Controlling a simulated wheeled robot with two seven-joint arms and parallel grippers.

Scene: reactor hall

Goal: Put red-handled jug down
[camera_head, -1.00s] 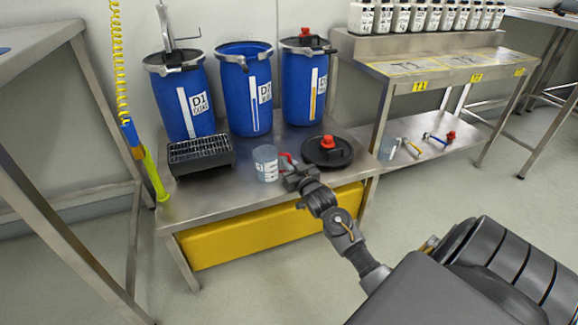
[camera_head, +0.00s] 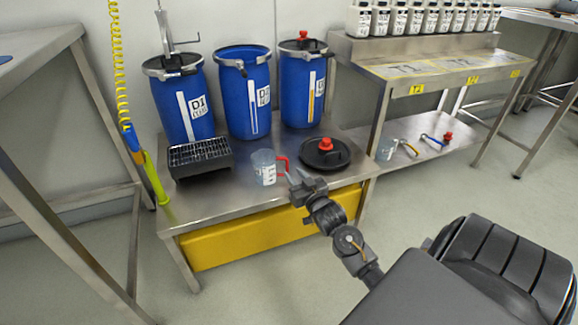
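The red-handled jug (camera_head: 264,168) is a clear jug with a white label. It stands upright on the steel table (camera_head: 222,205), between the black grate tray and the black lid. Its red handle (camera_head: 282,164) points right. My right gripper (camera_head: 296,180) is just right of and in front of the handle, with a small gap between them. Its fingers look parted and hold nothing that I can see. My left gripper is not in view.
A black grate tray (camera_head: 200,158) lies left of the jug and a black lid with a red knob (camera_head: 325,153) right of it. Blue drums (camera_head: 243,95) stand behind. Another jug (camera_head: 386,149) is on the lower shelf at right.

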